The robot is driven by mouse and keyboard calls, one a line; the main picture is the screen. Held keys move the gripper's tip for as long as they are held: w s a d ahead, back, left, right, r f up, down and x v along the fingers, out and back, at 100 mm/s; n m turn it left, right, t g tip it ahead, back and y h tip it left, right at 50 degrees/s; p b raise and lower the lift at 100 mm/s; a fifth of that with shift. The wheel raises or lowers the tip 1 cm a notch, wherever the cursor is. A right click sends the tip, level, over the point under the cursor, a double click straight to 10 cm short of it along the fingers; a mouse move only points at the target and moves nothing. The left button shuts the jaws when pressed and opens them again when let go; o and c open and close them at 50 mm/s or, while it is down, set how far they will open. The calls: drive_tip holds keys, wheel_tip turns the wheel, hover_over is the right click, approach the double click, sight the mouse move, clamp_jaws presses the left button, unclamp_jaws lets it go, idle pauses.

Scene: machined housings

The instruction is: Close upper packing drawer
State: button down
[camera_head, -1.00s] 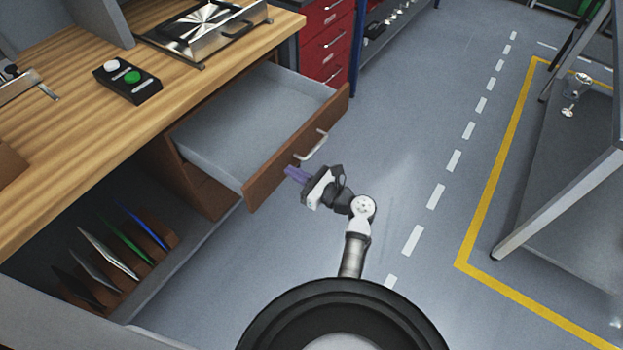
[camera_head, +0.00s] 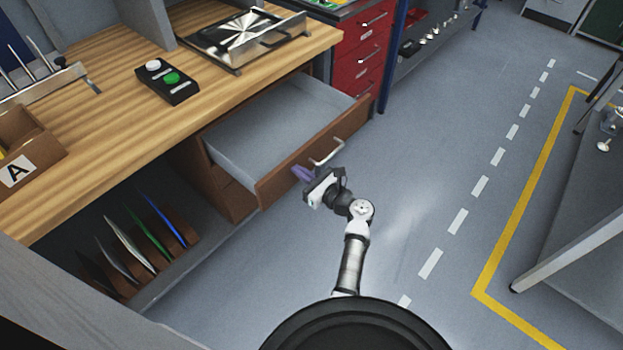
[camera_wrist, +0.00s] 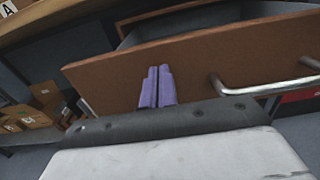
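The upper drawer (camera_head: 312,155) is pulled out from under the wooden workbench, and its grey inside looks empty. Its brown front panel also shows in the wrist view (camera_wrist: 200,65). A silver bar handle (camera_head: 327,152) is on the front; in the wrist view the handle (camera_wrist: 262,88) lies to the right of the fingers. My gripper (camera_head: 303,174) is in front of the panel, left of the handle. In the wrist view its two purple fingers (camera_wrist: 157,85) lie side by side with nothing between them. I cannot tell whether the fingertips touch the panel.
The workbench (camera_head: 120,120) holds a black box with white and green buttons (camera_head: 168,83) and a metal fixture (camera_head: 235,40). Below are upright coloured plates (camera_head: 150,235). A red drawer cabinet (camera_head: 362,50) stands behind. The floor (camera_head: 430,150) to the right is clear, up to a grey table (camera_head: 575,230).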

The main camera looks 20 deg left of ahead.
drive_tip(key=b+x, duration=0.3)
drive_tip(key=x, duration=0.9)
drive_tip(key=b+x, duration=0.3)
drive_tip(key=x, duration=0.8)
drive_tip(key=shift+w+a+f+b, duration=0.1)
drive_tip(key=shift+a+f+b, duration=0.15)
drive_tip(key=shift+a+b, duration=0.15)
drive_tip(key=shift+w+a+r, duration=0.1)
drive_tip(key=shift+w+a, duration=0.15)
drive_tip(key=shift+a, duration=0.35)
drive_tip(key=shift+r, duration=0.3)
drive_tip(key=shift+a+r, duration=0.1)
